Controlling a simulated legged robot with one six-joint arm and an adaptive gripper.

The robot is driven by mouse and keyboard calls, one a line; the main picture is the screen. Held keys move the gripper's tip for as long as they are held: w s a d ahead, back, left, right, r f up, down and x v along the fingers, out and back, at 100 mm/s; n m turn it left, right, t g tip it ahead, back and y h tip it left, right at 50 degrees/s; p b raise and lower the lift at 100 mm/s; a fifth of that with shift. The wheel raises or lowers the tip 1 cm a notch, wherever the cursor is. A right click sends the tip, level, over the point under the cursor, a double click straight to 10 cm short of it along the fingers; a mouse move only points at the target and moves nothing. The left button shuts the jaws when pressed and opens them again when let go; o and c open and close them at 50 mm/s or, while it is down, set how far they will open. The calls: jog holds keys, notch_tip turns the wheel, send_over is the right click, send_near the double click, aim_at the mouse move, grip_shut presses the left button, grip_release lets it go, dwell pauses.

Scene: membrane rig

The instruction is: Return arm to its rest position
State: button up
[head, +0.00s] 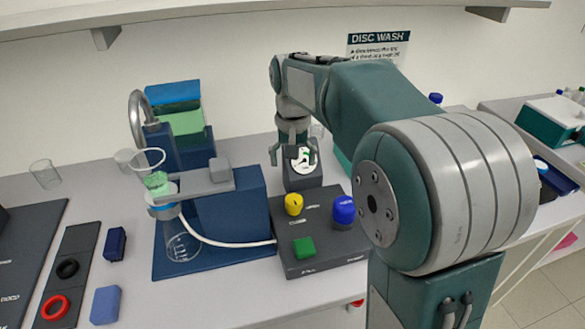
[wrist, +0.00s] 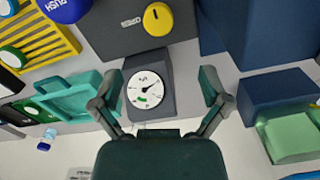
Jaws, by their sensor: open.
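My gripper (head: 292,150) is open above the bench, close to the round white dial gauge (head: 302,160). In the wrist view my gripper (wrist: 161,88) has its two fingers spread wide with nothing between them but the view of the gauge (wrist: 146,89) on its dark block. In the head view the fingers partly overlap the gauge block, and I cannot tell whether they touch it. My arm reaches from the right foreground over the bench, bent at the elbow.
A control box (head: 320,235) with yellow and blue knobs and a green button stands in front of the gauge. The blue rig (head: 230,205) with a clear flask (head: 182,243) is left of it. Red and black rings (head: 55,307) lie at the far left.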

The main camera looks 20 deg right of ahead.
dwell(0.3)
jog(key=s+n+t, duration=0.2)
jog(key=s+t, duration=0.3)
jog(key=s, duration=1.8)
jog(key=shift+s+n+t, duration=0.2)
jog(key=shift+n+t, duration=0.1)
jog(key=shift+n, duration=0.1)
jog(key=shift+d, duration=0.1)
